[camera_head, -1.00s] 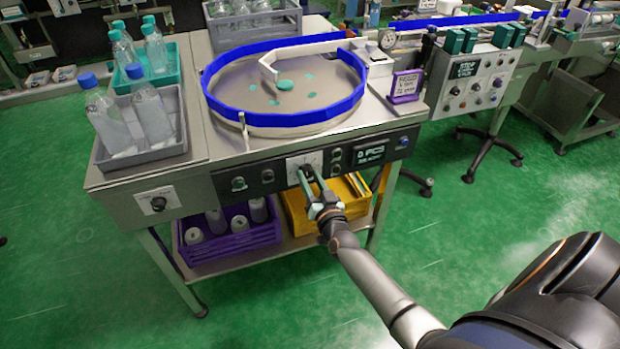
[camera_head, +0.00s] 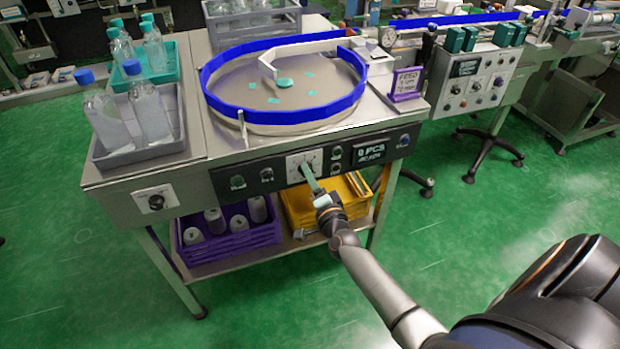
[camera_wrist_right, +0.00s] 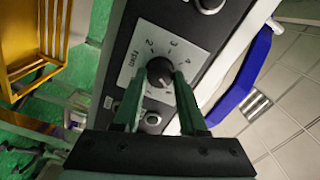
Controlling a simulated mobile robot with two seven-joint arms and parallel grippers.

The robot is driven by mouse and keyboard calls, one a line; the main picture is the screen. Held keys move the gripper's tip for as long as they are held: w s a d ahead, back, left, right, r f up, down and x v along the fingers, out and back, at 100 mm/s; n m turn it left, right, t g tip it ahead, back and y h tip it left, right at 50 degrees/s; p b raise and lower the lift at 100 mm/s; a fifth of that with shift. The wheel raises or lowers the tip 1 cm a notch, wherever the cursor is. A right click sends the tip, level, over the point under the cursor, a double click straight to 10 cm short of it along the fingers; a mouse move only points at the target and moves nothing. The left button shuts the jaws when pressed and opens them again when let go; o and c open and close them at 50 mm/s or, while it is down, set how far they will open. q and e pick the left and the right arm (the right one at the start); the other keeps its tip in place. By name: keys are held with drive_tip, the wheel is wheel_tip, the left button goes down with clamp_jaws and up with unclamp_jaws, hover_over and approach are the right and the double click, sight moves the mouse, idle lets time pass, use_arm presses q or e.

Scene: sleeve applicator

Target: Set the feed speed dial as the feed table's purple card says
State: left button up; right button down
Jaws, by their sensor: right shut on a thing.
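The feed speed dial (camera_wrist_right: 160,72) is a round black knob on a white plate with numbers; in the head view its plate (camera_head: 292,166) sits on the feed table's black front panel. My right gripper (camera_wrist_right: 158,84) is shut on the knob, one green finger on each side. In the head view the right gripper (camera_head: 309,173) reaches the dial from below right, its fingers nearly in line and partly covering the knob. I cannot surely read the knob's setting. The purple card (camera_head: 407,84) stands at the table's right; its small writing is not clearly legible. My left gripper is not in view.
Other knobs and a display (camera_head: 370,152) share the panel. A separate dial (camera_head: 155,201) is at the left. The blue-rimmed round table (camera_head: 285,120) is above. A purple crate (camera_head: 232,242) and a yellow crate (camera_head: 296,222) sit on the shelf below.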

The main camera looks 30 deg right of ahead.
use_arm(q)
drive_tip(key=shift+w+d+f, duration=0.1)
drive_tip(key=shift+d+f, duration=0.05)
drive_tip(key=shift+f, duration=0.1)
use_arm(e)
drive_tip(key=shift+m, duration=1.2)
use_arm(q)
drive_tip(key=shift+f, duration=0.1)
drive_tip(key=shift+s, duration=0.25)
use_arm(e)
drive_tip(key=shift+c, duration=2.3)
unclamp_jaws()
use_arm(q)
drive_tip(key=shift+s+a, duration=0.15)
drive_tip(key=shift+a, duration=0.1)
use_arm(e)
drive_tip(key=v, duration=1.2)
drive_tip(key=shift+s, duration=0.3)
use_arm(q)
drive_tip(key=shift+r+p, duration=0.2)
drive_tip(key=shift+p, duration=0.1)
